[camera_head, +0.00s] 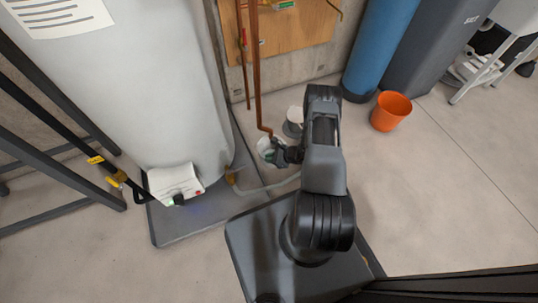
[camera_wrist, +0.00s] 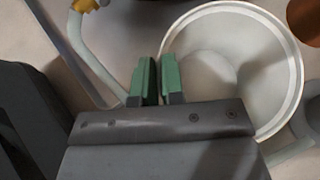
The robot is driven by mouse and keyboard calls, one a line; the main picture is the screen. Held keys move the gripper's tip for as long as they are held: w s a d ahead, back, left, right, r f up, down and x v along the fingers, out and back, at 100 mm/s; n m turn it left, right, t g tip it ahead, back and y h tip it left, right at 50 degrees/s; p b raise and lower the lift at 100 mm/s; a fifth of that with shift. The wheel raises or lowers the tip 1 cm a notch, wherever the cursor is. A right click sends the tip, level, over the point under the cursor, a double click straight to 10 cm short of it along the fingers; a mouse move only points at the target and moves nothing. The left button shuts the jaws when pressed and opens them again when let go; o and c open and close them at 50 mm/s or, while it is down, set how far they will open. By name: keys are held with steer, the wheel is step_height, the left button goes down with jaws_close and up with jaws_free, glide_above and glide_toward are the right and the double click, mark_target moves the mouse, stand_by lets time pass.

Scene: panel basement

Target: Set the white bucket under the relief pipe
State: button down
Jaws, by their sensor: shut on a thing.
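The white bucket (camera_head: 268,145) stands upright at the foot of the wall, beside the tank's plinth. The copper relief pipe (camera_head: 258,85) comes down the wall, and its lower end shows over the bucket's opening in the head view. In the wrist view the bucket (camera_wrist: 268,100) is open and looks empty; a copper piece (camera_wrist: 306,20) shows at its upper right rim. My gripper (camera_head: 283,154) reaches the bucket's near side. Its green fingers (camera_wrist: 158,78) are shut on the bucket's left rim. I cannot tell whether the bucket's base touches the floor.
A large white tank (camera_head: 140,90) stands at left on a grey plinth (camera_head: 170,228). A grey-and-white container (camera_head: 293,120) sits just behind my arm. An orange bucket (camera_head: 390,111) and a blue cylinder (camera_head: 380,45) are to the right.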

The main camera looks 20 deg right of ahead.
steer(key=shift+d+f+b, duration=0.25)
steer(key=shift+f+b, duration=0.7)
steer(key=shift+f, duration=0.35)
steer(key=shift+f+b, duration=1.4)
steer(key=shift+f, duration=0.85)
steer(key=c, duration=1.1)
jaws_free()
steer(key=shift+c, duration=0.2)
steer(key=p+v, duration=0.5)
steer(key=v, duration=0.8)
steer(key=shift+s+d, duration=0.2)
steer(key=shift+s, duration=0.1)
